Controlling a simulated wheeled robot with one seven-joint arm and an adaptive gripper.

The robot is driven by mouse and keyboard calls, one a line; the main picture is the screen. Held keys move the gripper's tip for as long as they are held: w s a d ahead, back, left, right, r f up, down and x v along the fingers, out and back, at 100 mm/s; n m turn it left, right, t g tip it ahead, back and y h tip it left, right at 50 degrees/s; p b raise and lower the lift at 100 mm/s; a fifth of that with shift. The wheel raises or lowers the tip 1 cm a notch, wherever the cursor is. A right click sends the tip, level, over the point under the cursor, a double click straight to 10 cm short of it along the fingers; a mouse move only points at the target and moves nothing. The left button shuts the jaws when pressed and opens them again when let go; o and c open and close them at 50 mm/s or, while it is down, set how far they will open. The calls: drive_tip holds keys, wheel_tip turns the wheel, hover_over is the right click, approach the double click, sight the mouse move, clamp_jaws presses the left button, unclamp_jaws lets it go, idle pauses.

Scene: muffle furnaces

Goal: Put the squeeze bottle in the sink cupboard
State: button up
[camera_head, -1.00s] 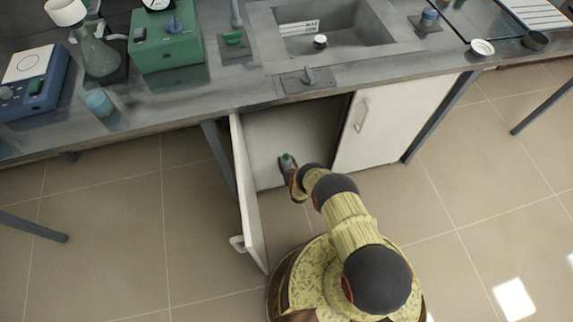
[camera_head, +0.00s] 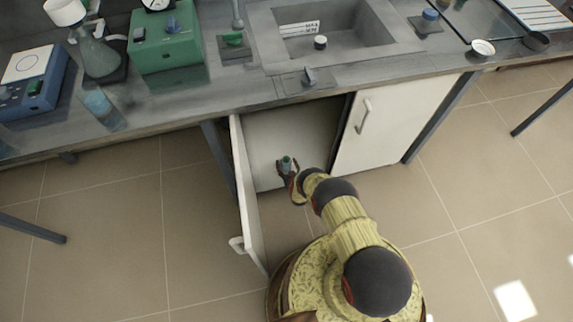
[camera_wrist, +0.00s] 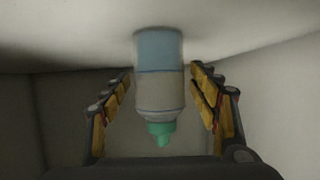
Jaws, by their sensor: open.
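The squeeze bottle (camera_head: 286,163), with a green cap and a blue and grey body, stands inside the open sink cupboard (camera_head: 268,133). In the wrist view the bottle (camera_wrist: 160,85) appears cap downward, with its base against a pale surface that looks like the cupboard floor. My gripper (camera_head: 285,172) reaches into the cupboard from the front. Its fingers (camera_wrist: 163,95) are spread on both sides of the bottle, with a visible gap on each side. The left cupboard door (camera_head: 246,195) is swung open; the right door (camera_head: 385,125) is shut.
The counter (camera_head: 175,108) with the sink (camera_head: 345,35) lies above the cupboard. A green device (camera_head: 168,45), a blue stirrer (camera_head: 32,80), a flask (camera_head: 97,55) and small lidded vessels stand on it.

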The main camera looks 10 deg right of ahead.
drive_tip(key=shift+r, duration=0.1)
drive_tip(key=p+v, duration=0.5)
drive_tip(key=v, duration=0.7)
